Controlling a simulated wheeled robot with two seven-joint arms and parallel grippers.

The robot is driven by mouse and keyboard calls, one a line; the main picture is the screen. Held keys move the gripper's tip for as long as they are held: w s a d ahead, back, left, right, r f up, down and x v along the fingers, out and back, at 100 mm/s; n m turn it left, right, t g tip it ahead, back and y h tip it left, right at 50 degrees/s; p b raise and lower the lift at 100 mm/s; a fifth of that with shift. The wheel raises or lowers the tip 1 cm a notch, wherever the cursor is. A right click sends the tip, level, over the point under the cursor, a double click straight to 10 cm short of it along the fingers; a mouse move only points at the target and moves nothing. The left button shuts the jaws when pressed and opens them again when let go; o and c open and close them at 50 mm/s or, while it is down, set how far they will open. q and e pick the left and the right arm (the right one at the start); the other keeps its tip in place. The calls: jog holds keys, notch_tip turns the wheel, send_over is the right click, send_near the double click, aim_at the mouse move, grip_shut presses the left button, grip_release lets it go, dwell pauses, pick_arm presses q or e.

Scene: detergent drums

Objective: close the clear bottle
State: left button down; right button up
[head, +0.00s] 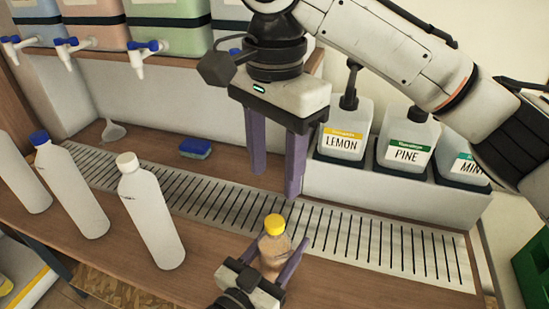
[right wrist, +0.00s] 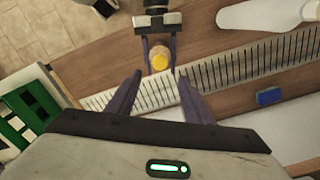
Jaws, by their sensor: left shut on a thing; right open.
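The clear bottle (head: 273,256) stands near the front of the counter, with a brownish tint and a yellow cap (head: 274,224) on its top. Whether the cap is tight cannot be seen. My left gripper (head: 281,245) is shut on the bottle's body from the front. My right gripper (head: 275,187) is open and empty, pointing down, above and behind the bottle. In the right wrist view, the yellow cap (right wrist: 160,62) lies just beyond and between the open fingertips (right wrist: 160,78).
White bottles, one with a white cap (head: 126,162) and one with a blue cap (head: 39,137), stand at left. A slotted drain strip (head: 385,246) crosses the counter. A blue sponge (head: 196,148) and funnel (head: 113,131) lie behind. Labelled jugs (head: 342,133) stand in a holder at right.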

aim_at(265, 267)
jog(key=shift+r, duration=0.75)
pick_arm(q)
jog(key=c, duration=0.7)
grip_release()
jog(key=v, duration=1)
jog(key=shift+s, duration=0.15)
pick_arm(e)
jog(key=shift+f, duration=0.2)
